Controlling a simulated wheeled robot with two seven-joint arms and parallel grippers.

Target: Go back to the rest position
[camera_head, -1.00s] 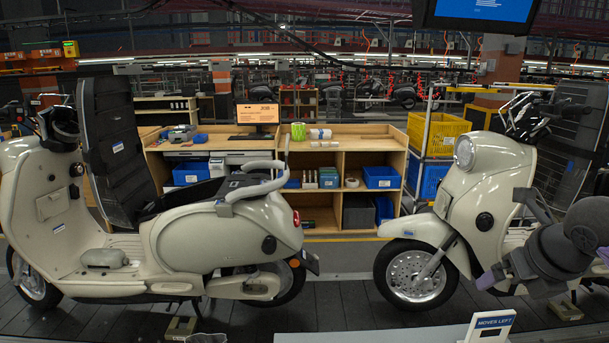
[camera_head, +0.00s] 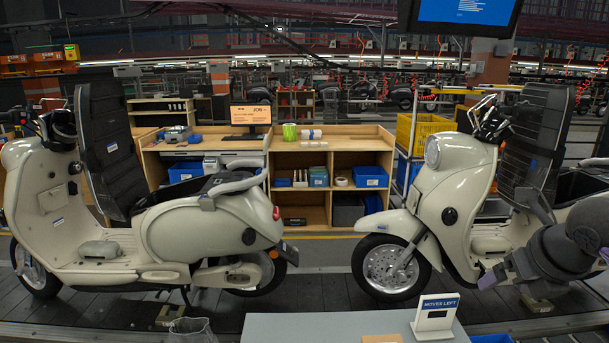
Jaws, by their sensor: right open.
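My right gripper (camera_head: 490,279) is at the right, in front of the lower body of the right scooter. A purple-tipped finger shows at its left end; it appears open and I see nothing held. My dark grey right arm hides part of that scooter's floorboard and rear. My left gripper is not in view.
A pale table (camera_head: 300,326) with a "MOVES LEFT" sign (camera_head: 435,316) is at the front. A grey bin-like object (camera_head: 192,331) stands left of it. Behind the conveyor are a wooden workbench (camera_head: 330,144) with blue bins and a yellow crate (camera_head: 425,128). Bare slats lie between the scooters.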

